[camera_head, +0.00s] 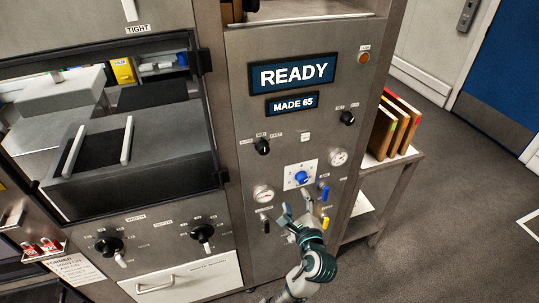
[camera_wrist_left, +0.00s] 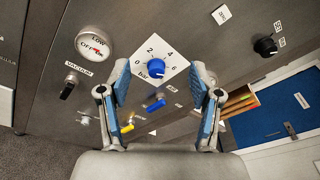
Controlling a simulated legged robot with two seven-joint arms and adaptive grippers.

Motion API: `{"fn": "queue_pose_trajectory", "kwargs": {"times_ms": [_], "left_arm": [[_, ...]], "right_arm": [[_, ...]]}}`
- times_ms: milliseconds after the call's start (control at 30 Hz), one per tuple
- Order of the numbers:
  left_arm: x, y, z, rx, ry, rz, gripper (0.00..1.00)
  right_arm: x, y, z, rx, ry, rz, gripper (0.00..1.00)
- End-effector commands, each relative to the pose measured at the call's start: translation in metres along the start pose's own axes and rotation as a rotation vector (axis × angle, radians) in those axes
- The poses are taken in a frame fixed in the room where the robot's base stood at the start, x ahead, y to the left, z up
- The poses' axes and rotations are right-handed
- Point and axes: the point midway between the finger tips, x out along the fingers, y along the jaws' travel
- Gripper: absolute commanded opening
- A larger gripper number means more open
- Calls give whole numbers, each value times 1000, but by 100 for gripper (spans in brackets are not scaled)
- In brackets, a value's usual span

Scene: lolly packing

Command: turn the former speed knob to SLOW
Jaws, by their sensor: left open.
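The black knob (camera_head: 262,147) with the SLOW, MED and FAST labels above it sits on the steel panel below the MADE 65 sign. Its pointer direction is too small to tell. My left gripper (camera_head: 294,214) is open and empty, below and right of that knob, in front of the lower panel. In the left wrist view the open fingers (camera_wrist_left: 162,88) frame a blue dial knob (camera_wrist_left: 156,68) on a white numbered plate, apart from it. The three-label knob cannot be made out in the wrist view. My right gripper is not in view.
Another black knob (camera_head: 347,117) is at the panel's upper right. Two gauges (camera_head: 263,194) (camera_head: 338,157), a vacuum lever (camera_wrist_left: 68,88), and blue (camera_head: 324,192) and yellow (camera_head: 325,221) handles crowd the lower panel. A side shelf (camera_head: 413,159) holds upright boards.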

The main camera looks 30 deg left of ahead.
Motion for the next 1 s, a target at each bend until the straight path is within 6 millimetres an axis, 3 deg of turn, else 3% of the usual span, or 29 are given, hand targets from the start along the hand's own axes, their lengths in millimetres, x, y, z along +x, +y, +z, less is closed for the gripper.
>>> {"fn": "queue_pose_trajectory", "kwargs": {"times_ms": [33, 100, 200, 367, 800, 1000], "left_arm": [[-9, -11, 29, 9, -51, -1, 64], [-18, -18, 57, 31, -104, 12, 64], [-24, -21, 77, 51, -144, 26, 64], [-9, -24, 81, 63, -155, 30, 64], [92, -21, 97, 63, -154, 30, 64], [127, -20, 101, 62, -152, 29, 64]], "right_arm": [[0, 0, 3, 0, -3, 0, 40], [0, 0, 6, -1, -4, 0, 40], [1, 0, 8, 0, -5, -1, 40], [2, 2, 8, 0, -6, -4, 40], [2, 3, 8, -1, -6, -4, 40], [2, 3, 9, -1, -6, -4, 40]]}}
